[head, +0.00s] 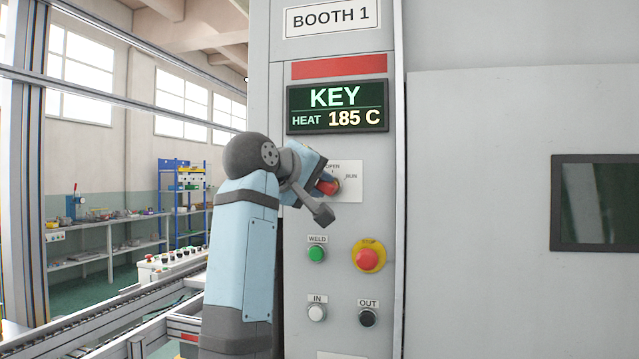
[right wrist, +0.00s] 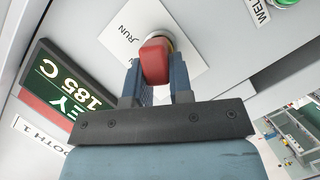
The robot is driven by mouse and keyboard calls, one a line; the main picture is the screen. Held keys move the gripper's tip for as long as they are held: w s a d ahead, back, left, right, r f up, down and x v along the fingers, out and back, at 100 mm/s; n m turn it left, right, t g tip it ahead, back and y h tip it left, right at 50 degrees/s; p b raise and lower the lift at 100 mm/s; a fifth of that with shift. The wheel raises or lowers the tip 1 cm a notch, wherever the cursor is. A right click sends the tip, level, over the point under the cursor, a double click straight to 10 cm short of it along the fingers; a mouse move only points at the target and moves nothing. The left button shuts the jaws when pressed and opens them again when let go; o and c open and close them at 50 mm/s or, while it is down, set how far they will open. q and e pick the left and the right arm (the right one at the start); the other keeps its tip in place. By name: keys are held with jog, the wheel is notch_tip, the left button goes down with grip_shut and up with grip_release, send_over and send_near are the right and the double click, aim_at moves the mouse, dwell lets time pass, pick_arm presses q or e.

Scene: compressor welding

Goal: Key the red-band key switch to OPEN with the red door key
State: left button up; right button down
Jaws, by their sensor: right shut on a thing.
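The red door key (right wrist: 155,60) is between the fingers of my right gripper (right wrist: 155,85), which is shut on its red head. The key is at the key switch, on a white plate (right wrist: 138,38) with a RUN label. In the head view my right gripper (head: 318,180) is at the same plate (head: 348,182), marked OPEN and RUN, and the red key head (head: 328,187) shows beside it. The gripper partly covers the switch, so I cannot tell exactly which mark the key points to. A red band (head: 339,67) runs across the panel above. My left gripper is not in view.
The display (head: 338,107) reads KEY, HEAT 185 C. Below the switch are a green WELD button (head: 317,254), a red stop button (head: 367,257), a white IN button (head: 317,312) and a black OUT button (head: 368,317). A conveyor and shelves (head: 110,240) stand at left.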

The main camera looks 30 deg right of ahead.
jog(key=n, duration=0.1)
jog(key=f+n+h+b, duration=0.1)
jog(key=shift+n, duration=0.3)
jog(key=shift+a+r+n+h, duration=0.1)
jog(key=shift+n+h, duration=0.5)
jog(key=shift+n, duration=0.5)
jog(key=c, duration=0.9)
grip_release()
jog(key=shift+w, duration=0.1)
jog(key=shift+c, duration=0.2)
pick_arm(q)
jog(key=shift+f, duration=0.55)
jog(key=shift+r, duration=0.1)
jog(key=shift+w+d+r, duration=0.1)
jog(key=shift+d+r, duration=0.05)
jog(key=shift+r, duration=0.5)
pick_arm(e)
jog(key=v, duration=1.3)
jog(key=shift+a, duration=0.4)
